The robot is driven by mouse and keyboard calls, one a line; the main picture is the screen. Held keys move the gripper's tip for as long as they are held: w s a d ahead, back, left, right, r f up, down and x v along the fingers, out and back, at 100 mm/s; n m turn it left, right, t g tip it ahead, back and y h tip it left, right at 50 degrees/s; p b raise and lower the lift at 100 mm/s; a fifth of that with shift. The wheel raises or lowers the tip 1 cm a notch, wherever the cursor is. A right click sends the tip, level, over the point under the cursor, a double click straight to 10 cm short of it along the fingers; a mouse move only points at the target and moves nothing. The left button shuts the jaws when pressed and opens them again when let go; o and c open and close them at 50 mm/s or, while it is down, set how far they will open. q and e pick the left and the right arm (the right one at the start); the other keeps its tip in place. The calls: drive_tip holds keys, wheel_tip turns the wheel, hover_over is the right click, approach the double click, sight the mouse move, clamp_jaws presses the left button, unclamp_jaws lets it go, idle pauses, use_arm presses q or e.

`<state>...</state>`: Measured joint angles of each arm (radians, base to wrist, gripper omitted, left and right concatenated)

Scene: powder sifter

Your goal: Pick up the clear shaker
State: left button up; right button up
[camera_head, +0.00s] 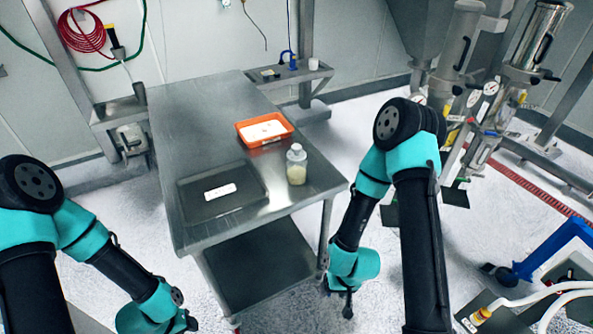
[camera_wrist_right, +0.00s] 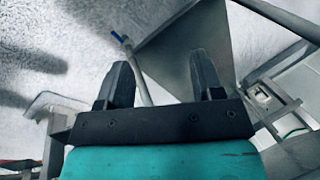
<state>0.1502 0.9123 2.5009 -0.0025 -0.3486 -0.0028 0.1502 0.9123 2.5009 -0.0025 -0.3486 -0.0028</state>
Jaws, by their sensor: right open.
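The clear shaker (camera_head: 296,164) stands upright on the steel table near its right edge. It has a pale lid and light contents in its lower part. My right gripper (camera_head: 346,297) hangs low beside the table's front right corner, below and to the right of the shaker and apart from it. In the right wrist view the two dark fingers (camera_wrist_right: 160,85) are spread with nothing between them. My left arm reaches in at the lower left. Its gripper (camera_head: 190,325) is at the bottom edge, and its fingers are not clear.
The steel table (camera_head: 190,110) carries an orange tray (camera_head: 243,130) with white contents behind the shaker and a dark flat tray (camera_head: 195,212) with a white label to its left. A lower shelf (camera_head: 260,262) lies beneath. Metal cylinder equipment (camera_head: 535,40) stands at the right.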

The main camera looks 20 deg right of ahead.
drive_tip(key=o, duration=0.4)
drive_tip(key=shift+d, duration=0.1)
drive_tip(key=s+d+r+m+g+y, duration=0.15)
drive_tip(key=s+r+m, duration=0.25)
drive_tip(key=m, duration=0.4)
drive_tip(key=w+a+r+m+t+y, duration=0.1)
drive_tip(key=w+a+r+m+y, duration=0.1)
drive_tip(key=w+r+m+y, duration=0.35)
drive_tip(key=w+d+r+m+t, duration=0.3)
drive_tip(key=w+r+m+t, duration=0.4)
drive_tip(key=r, duration=0.3)
drive_tip(key=w+d+r+m+t, duration=0.4)
drive_tip(key=w+r+m+t, duration=0.2)
drive_tip(key=w+r, duration=0.3)
drive_tip(key=shift+w+r+m+t, duration=0.25)
drive_tip(key=shift+r+m+t, duration=0.15)
drive_tip(key=shift+t, duration=0.35)
